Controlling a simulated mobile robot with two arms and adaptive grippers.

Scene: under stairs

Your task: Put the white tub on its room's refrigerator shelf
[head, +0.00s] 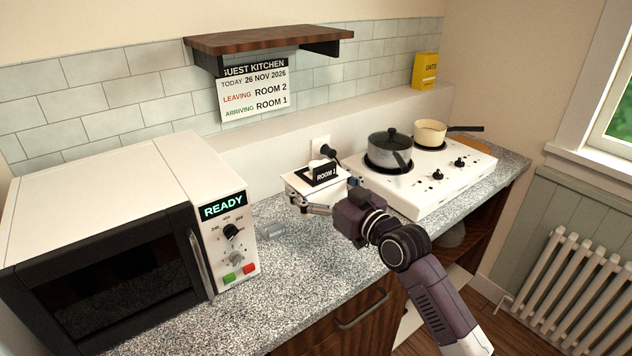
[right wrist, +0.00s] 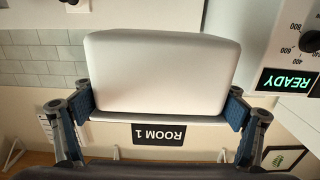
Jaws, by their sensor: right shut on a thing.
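The white tub (head: 303,184) is held just above the granite counter, between the microwave and the hob. A black label (head: 327,173) reading "ROOM 1" shows at the tub. My right gripper (head: 325,195) is shut on the tub, one finger on each side. In the right wrist view the tub (right wrist: 160,72) fills the middle between the blue finger pads, and the label (right wrist: 159,134) appears upside down below it. No refrigerator shows in either view. My left gripper is not in view.
A white microwave (head: 110,190) showing "READY" stands at left. A white hob (head: 440,178) with a lidded grey pot (head: 390,155) and cream pan (head: 431,132) stands at right. A sign (head: 254,94) reads "LEAVING ROOM 2, ARRIVING ROOM 1". The front counter (head: 310,265) has free room.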

